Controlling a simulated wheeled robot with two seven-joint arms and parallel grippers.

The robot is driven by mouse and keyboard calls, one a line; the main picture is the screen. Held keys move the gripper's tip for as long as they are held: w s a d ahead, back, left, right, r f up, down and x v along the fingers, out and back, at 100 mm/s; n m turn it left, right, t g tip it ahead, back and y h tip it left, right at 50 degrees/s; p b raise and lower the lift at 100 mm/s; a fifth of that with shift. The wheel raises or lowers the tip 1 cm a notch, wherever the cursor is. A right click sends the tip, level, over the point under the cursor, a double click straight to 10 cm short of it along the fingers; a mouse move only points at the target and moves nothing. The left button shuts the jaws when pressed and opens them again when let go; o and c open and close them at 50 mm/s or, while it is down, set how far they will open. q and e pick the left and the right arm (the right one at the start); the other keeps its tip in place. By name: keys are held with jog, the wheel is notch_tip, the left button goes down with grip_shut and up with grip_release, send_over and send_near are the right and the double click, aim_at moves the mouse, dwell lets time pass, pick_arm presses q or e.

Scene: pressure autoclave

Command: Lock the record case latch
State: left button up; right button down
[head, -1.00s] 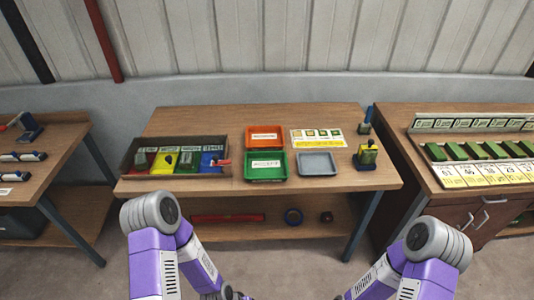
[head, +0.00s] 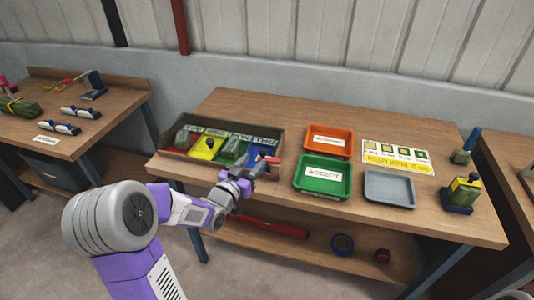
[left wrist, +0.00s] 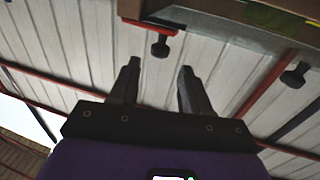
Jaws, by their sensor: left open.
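The record case (head: 172,142) is a brown open-topped box at the left of the middle bench, with several coloured compartments. A small red latch handle (head: 273,160) shows at its right front corner. My left gripper (head: 258,166) is just in front of that corner, close to the red handle; the head view does not show whether they touch. In the left wrist view my left gripper (left wrist: 155,82) is open with nothing between its fingers. A red bar (left wrist: 150,25) with a dark knob (left wrist: 160,47) shows beyond the fingertips there. My right gripper is out of view.
An orange tray (head: 330,141), a green tray (head: 323,188) and a grey tray (head: 389,203) stand right of the case. A yellow-green device (head: 462,193) stands at the right end. The lower shelf holds a red bar (head: 270,226).

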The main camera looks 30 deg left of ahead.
aim_at(261, 152)
pick_arm(q)
jog(key=w, duration=0.6)
jog(key=shift+w+b, duration=0.35)
grip_shut()
jog(key=shift+w+a+m+h, duration=0.1)
jog(key=shift+m+h, duration=0.2)
jog(key=shift+h, duration=0.2)
jog(key=shift+w+r+m+h, duration=0.15)
jog(key=shift+w+m+h, duration=0.15)
jog(key=shift+m+h, duration=0.6)
